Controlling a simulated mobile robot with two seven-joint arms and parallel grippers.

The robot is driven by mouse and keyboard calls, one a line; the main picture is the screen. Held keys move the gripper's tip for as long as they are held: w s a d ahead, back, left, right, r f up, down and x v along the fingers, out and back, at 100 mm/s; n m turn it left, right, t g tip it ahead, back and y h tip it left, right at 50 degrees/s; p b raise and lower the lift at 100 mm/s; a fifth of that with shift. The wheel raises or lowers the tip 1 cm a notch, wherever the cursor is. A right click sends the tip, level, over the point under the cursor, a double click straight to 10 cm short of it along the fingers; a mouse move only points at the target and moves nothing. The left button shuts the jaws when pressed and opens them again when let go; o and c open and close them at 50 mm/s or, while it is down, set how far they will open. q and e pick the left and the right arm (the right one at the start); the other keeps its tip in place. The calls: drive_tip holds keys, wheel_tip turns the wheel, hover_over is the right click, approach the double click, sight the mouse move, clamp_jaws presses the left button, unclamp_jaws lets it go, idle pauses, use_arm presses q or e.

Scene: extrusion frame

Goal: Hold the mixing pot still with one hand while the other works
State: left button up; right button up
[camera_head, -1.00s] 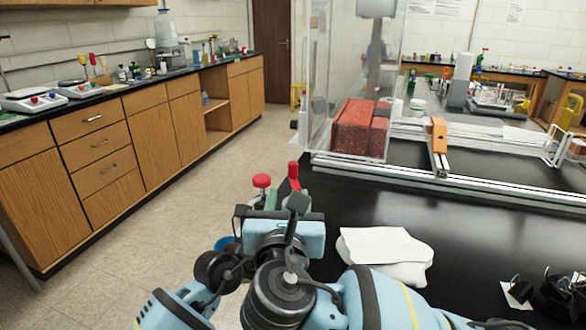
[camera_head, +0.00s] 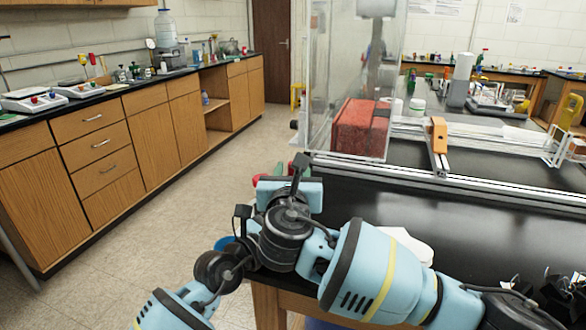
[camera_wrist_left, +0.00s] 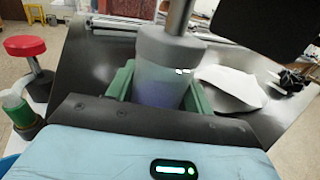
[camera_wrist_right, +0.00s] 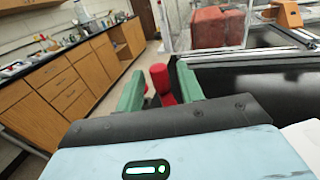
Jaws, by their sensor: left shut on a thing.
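In the left wrist view a grey mixing pot (camera_wrist_left: 165,70) with a purplish lower part stands between the green fingers of my left gripper (camera_wrist_left: 160,85). The gripper is shut on it. A metal shaft (camera_wrist_left: 179,16) comes down at the pot's mouth; whether it touches the pot I cannot tell. My right gripper (camera_wrist_right: 162,75) is open, its green fingers spread. A red-topped upright object (camera_wrist_right: 162,84) shows between them, apparently unheld; its base is hidden. In the head view my arm covers the pot.
A red round-topped piece (camera_wrist_left: 25,46) and a green-filled vial (camera_wrist_left: 17,107) stand left of the pot. A white folded cloth or paper (camera_wrist_left: 232,86) lies to its right. A metal rail frame (camera_head: 440,180) and a red block (camera_head: 360,128) are farther back on the black bench.

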drive_tip(key=shift+w, duration=0.75)
clamp_jaws()
drive_tip(key=shift+n+y, duration=0.3)
drive_tip(key=shift+y, duration=0.2)
drive_tip(key=shift+s+a+r+n+g+y, duration=0.1)
drive_tip(key=shift+s+a+n+g+y, duration=0.5)
drive_tip(key=shift+n+g+y, duration=2.55)
drive_tip(key=shift+s+a+r+n+g+y, duration=0.2)
drive_tip(key=shift+s+n+g+y, duration=0.65)
drive_tip(key=shift+n+g+y, duration=2.25)
drive_tip(key=shift+s+a+f+n+g+y, duration=0.1)
drive_tip(key=shift+s+a+n+g+y, duration=0.5)
drive_tip(key=shift+n+g+y, duration=2.55)
drive_tip(key=shift+s+d+n+g+h, duration=0.2)
drive_tip(key=shift+s+n+g+h, duration=0.3)
drive_tip(key=shift+g, duration=0.7)
